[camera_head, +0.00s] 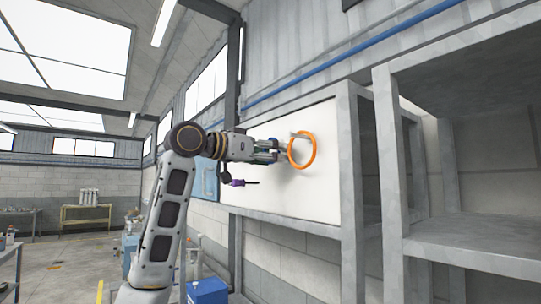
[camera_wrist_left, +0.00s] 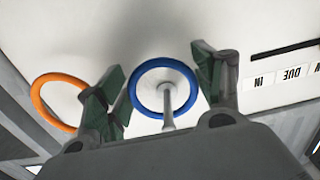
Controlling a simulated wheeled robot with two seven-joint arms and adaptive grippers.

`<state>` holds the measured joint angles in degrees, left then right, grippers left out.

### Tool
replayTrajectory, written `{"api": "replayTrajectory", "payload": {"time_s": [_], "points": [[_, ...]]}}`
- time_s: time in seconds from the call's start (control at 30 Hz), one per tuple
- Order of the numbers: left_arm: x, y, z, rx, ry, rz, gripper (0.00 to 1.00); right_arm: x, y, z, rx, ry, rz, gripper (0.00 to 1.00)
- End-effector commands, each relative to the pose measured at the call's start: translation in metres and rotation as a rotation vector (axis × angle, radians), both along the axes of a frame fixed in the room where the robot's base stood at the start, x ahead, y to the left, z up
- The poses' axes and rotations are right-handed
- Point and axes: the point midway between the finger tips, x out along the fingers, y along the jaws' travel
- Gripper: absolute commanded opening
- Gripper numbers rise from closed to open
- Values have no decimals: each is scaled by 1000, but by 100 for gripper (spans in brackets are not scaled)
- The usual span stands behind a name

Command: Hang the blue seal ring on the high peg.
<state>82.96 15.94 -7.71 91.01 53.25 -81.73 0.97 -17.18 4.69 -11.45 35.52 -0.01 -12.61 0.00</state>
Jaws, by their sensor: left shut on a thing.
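The blue seal ring (camera_wrist_left: 163,61) shows between the two fingers of my left gripper (camera_wrist_left: 160,90) in the left wrist view. In the head view my left gripper (camera_head: 276,152) is close to the white board (camera_head: 325,195), left of an orange ring (camera_head: 314,150). I cannot make out the blue ring there.
The orange ring (camera_wrist_left: 37,93) is left of the fingers in the wrist view. A purple-handled tool (camera_head: 237,183) is below my left wrist in the head view. White labels (camera_wrist_left: 291,74) are on the board's right. A grey shelf frame (camera_head: 393,165) stands to the right.

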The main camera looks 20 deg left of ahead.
Motion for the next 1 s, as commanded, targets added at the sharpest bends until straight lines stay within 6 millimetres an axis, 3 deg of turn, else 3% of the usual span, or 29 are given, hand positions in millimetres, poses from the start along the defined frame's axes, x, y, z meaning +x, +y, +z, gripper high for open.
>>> {"api": "replayTrajectory", "payload": {"time_s": [0.43, 0.47, 0.63, 1.0], "points": [[0, 0, 0, 0, 0, 0, 55, 0, 0, 0, 0, 0, 0, 0], [0, 0, 0, 0, 0, 0, 69, 0, 0, 0, 0, 0, 0, 0], [0, 0, 0, 0, 0, 0, 91, 0, 1, 0, 1, 0, 0, 0], [0, 0, 0, 0, 0, 0, 93, 0, 2, 0, 2, 0, 0, 0]]}}
